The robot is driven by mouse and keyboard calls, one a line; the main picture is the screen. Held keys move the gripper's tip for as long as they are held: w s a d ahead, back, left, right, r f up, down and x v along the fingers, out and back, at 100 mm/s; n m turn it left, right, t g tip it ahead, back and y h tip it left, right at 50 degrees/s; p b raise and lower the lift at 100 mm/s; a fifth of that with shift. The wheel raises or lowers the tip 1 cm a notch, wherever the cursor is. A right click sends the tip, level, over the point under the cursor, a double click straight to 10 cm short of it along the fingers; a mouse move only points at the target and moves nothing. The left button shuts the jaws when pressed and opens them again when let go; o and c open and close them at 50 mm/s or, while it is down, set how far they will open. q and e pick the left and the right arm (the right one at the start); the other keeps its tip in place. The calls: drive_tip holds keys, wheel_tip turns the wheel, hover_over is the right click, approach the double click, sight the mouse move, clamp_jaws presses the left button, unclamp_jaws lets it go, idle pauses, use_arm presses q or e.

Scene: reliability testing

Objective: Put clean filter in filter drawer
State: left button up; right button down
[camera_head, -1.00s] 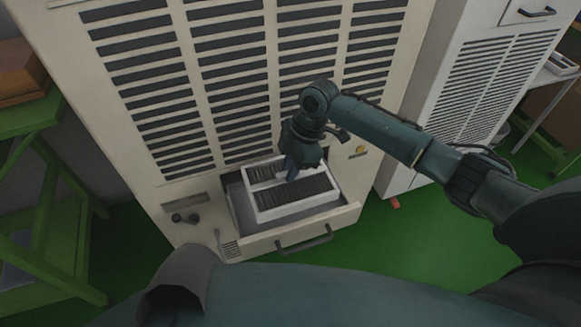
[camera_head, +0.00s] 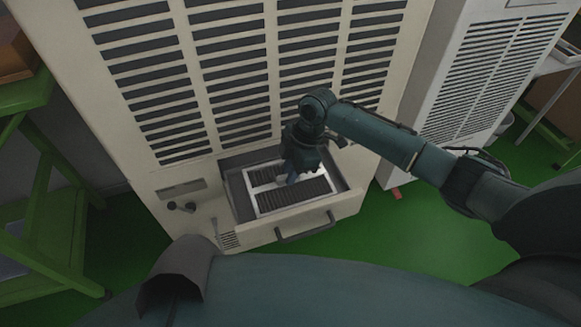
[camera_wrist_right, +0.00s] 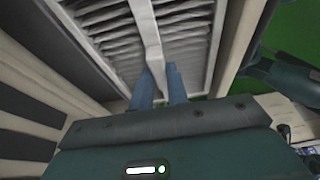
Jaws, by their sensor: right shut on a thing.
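The filter (camera_head: 293,196), a white frame with dark pleats, lies level inside the open filter drawer (camera_head: 342,207) at the bottom of the beige cabinet. My right gripper (camera_head: 291,177) is above it, pointing down, shut on the filter's white middle bar. In the right wrist view, the blue fingers of the right gripper (camera_wrist_right: 158,82) close around that bar, and the pleated filter (camera_wrist_right: 187,40) spreads beyond them. The gripper hides part of the filter in the head view. My left gripper is not in view.
The beige cabinet (camera_head: 200,80) with slatted vents rises behind the drawer. The drawer handle (camera_head: 305,229) sticks out at the front. A green stand (camera_head: 30,190) is at the left and a white vented unit (camera_head: 485,80) at the right. Green floor is free right of the drawer.

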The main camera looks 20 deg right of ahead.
drive_tip(key=shift+f, duration=0.1)
idle(0.3)
drive_tip(key=c, duration=1.3)
unclamp_jaws()
drive_tip(key=p+v, duration=0.1)
drive_tip(key=v, duration=1.2)
drive_tip(key=shift+p, duration=0.3)
